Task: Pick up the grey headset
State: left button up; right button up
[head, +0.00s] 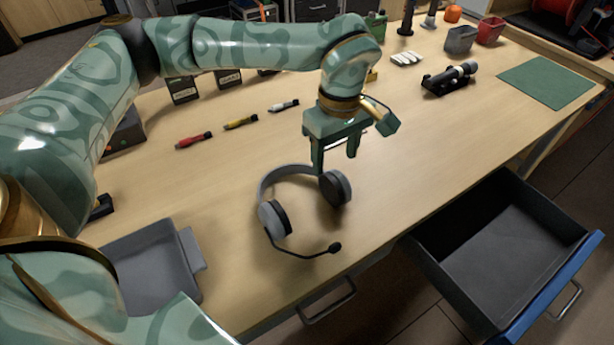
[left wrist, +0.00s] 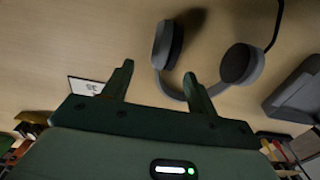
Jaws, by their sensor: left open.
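The grey headset (head: 274,218) lies on the wooden table near its front edge, with its boom microphone pointing right toward that edge. It also shows in the left wrist view (left wrist: 163,45), beyond the fingertips. My left gripper (head: 334,162) is open and empty. It is above the table at the headset's far side, near the band and the right ear cup. In the left wrist view the two fingers (left wrist: 158,72) are apart with nothing between their tips. The band is partly hidden behind the gripper. My right gripper is in neither view.
An open drawer (head: 448,250) juts out at the front right. A grey tray (head: 150,262) lies left of the headset. Red, yellow and white markers (head: 240,122) lie behind. A green mat (head: 545,82) is at the far right. The table right of the headset is clear.

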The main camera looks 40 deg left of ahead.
aim_at(332, 172)
pick_arm(q)
jog(key=shift+w+a+f, duration=0.1)
jog(key=shift+a+f, duration=0.1)
jog(key=shift+f, duration=0.85)
jog(key=shift+d+f+b, duration=0.1)
jog(key=shift+f+b, duration=0.2)
jog(key=shift+f, duration=0.1)
jog(key=shift+s+f, duration=0.2)
jog(key=shift+f, duration=0.15)
notch_tip(332, 172, down, 4)
jog(key=b, duration=0.2)
jog(key=shift+s+f+b, duration=0.1)
jog(key=shift+s+b, duration=0.05)
jog(key=shift+b, duration=0.2)
jog(key=shift+f, duration=0.25)
jog(key=shift+r, duration=0.2)
jog(key=c, duration=1.2)
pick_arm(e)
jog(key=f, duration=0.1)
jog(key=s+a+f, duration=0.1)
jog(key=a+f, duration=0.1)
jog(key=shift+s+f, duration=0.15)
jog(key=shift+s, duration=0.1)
